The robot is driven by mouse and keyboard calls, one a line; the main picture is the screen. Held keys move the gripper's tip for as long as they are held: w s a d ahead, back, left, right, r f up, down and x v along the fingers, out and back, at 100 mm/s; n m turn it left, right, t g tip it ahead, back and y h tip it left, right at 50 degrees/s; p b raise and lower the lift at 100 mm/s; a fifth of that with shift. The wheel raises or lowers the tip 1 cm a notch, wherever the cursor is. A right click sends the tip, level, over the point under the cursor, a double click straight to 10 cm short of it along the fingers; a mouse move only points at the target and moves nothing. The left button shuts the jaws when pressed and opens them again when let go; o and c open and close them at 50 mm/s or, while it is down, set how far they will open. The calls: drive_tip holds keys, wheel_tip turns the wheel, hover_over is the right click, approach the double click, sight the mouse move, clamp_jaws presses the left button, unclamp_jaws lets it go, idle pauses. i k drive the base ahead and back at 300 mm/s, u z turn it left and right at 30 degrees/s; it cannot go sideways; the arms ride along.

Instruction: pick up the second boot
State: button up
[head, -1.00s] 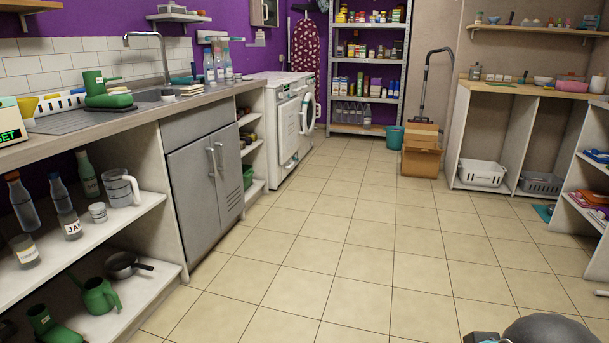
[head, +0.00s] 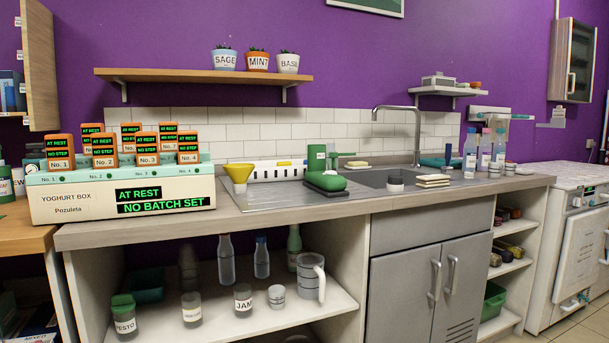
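One green boot (head: 317,160) with a dark sole stands on the steel drainer left of the sink, in the head view. A smaller green piece shows just behind its right side, and I cannot tell what it is. No other boot can be made out in this view. My gripper is not in view.
The yoghurt box (head: 120,200) stands at the counter's left end, with a yellow funnel (head: 239,173) beside it. The tap (head: 417,130) rises behind the sink. Bottles and jars, including a jug (head: 311,278), fill the shelf below. Floor (head: 570,330) shows at bottom right.

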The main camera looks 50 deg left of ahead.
sight(329, 184)
drive_tip(key=u, duration=0.75)
drive_tip(key=i, duration=0.9)
drive_tip(key=u, duration=1.05)
